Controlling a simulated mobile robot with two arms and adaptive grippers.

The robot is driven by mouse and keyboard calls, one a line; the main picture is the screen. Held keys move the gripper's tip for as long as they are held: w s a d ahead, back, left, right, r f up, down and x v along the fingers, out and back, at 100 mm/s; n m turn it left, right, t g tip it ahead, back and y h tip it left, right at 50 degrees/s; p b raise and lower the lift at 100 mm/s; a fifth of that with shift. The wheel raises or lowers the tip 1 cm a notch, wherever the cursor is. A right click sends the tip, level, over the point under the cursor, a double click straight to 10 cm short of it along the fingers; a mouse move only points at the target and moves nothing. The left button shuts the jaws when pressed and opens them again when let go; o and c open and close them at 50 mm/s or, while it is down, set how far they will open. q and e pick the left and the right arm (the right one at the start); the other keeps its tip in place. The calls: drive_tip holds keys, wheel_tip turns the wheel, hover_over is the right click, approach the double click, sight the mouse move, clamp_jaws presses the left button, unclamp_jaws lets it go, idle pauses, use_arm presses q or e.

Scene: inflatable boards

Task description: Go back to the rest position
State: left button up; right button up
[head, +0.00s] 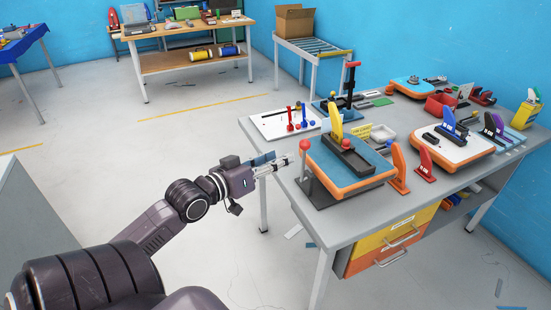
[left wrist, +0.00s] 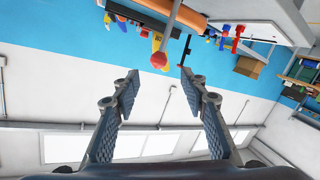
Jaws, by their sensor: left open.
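My left gripper (head: 272,165) reaches in from the left in the head view and hangs near the left edge of the workbench (head: 347,215). In the left wrist view my left gripper (left wrist: 158,90) has its two fingers spread wide with nothing between them. A red-knobbed lever (head: 305,146) stands just beyond the fingertips, on the left of a blue and orange board press (head: 345,165). The red knob also shows in the left wrist view (left wrist: 159,60), ahead of the gap between the fingers. My right gripper is not seen.
The workbench also bears another board press (head: 452,143), a white board with red and blue pegs (head: 290,122) and a red bin (head: 440,104). A wooden table (head: 190,60) and a roller stand with a cardboard box (head: 294,20) stand behind.

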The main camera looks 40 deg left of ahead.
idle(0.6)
use_arm(q)
drive_tip(key=s+a+f+n+g+y, duration=0.1)
drive_tip(key=a+f+g, duration=0.15)
drive_tip(key=f, duration=0.75)
drive_tip(key=s+a+f+g+y, duration=0.1)
drive_tip(key=s+a+f, duration=0.15)
drive_tip(key=f, duration=0.85)
drive_tip(key=s+d+f+g, duration=0.1)
drive_tip(key=s+f+g, duration=0.15)
drive_tip(key=f, duration=0.65)
drive_tip(key=s+f+g, duration=0.1)
drive_tip(key=s+f, duration=0.3)
drive_tip(key=f, duration=0.5)
drive_tip(key=s+d+f+m+g, duration=0.2)
drive_tip(key=s+d+f, duration=0.3)
drive_tip(key=s+f, duration=0.3)
drive_tip(key=s+d+f+m+g, duration=0.1)
drive_tip(key=s+d+f+g, duration=0.1)
drive_tip(key=s+d+f, duration=0.6)
drive_tip(key=s+d+f+m+g+h, duration=0.1)
drive_tip(key=s+d+f+m+g, duration=0.1)
drive_tip(key=s+d+f, duration=0.3)
drive_tip(key=s+d+f+m+g, duration=0.2)
drive_tip(key=s+d+f, duration=0.3)
drive_tip(key=s, duration=0.6)
drive_tip(key=shift+s+d+f+m+h, duration=0.3)
drive_tip(key=shift+s+d+f+h, duration=0.1)
drive_tip(key=shift+f, duration=0.15)
